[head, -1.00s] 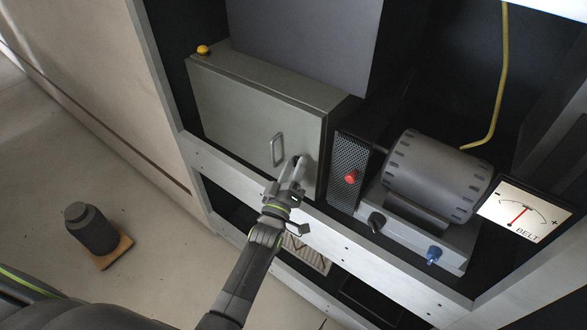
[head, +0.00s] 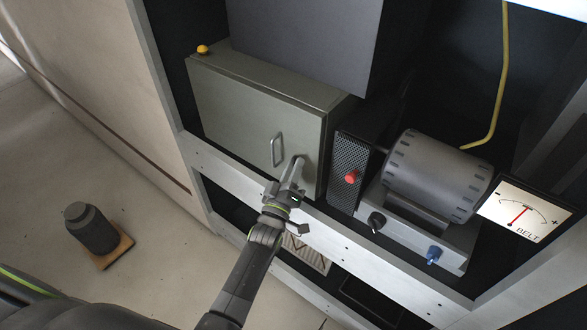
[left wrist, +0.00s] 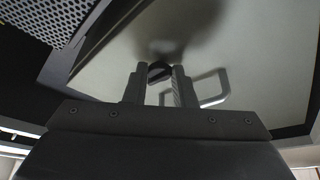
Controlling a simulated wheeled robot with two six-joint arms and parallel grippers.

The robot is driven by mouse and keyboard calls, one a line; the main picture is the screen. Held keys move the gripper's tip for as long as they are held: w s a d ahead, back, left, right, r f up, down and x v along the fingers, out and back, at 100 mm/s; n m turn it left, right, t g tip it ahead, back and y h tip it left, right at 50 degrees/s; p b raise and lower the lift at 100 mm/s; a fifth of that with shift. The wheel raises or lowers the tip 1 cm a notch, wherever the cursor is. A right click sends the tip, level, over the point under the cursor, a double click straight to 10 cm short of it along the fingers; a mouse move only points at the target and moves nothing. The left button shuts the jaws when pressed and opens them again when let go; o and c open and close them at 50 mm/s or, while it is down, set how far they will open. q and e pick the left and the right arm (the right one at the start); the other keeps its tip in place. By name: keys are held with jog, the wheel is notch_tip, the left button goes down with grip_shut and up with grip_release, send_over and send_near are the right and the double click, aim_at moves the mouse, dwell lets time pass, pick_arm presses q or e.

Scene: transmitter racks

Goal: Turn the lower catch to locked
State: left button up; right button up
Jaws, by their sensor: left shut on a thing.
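The grey-green cabinet (head: 245,110) has a closed-looking door with a metal handle (head: 277,150). The handle also shows in the left wrist view (left wrist: 212,98). The lower catch (left wrist: 159,70) is a small dark knob on the door's face, beside the handle. My left gripper (head: 297,168) reaches the door's lower right area. In the left wrist view its two fingers (left wrist: 159,84) are shut on the catch, one on each side. The fingers hide much of the catch in the head view, and I cannot read its setting. My right gripper is not in view.
A grey motor (head: 437,175), a red knob (head: 351,177) and a perforated panel (head: 343,150) stand right of the cabinet. A metal rail (head: 235,176) runs below the door. A dark weight (head: 92,229) on a wooden base stands on the floor at left.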

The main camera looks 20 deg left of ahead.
pick_arm(q)
jog(key=shift+m, duration=0.5)
jog(key=m+h, duration=0.3)
jog(key=m, duration=0.3)
jog(key=a+m+g+h, duration=0.1)
jog(key=m+h, duration=0.2)
jog(key=m, duration=0.4)
jog(key=m+g+h+b, duration=0.1)
jog(key=m+h, duration=0.3)
jog(key=m, duration=0.2)
jog(key=shift+w+a, duration=0.2)
jog(key=shift+w, duration=0.05)
jog(key=shift+a+m+g+h+p, duration=0.1)
jog(key=shift+m+g+h+p, duration=0.3)
jog(key=shift+m, duration=0.85)
jog(key=shift+m+g+h+b, duration=0.1)
jog(key=shift+m+g, duration=0.5)
jog(key=shift+m, duration=0.95)
jog(key=o, duration=1)
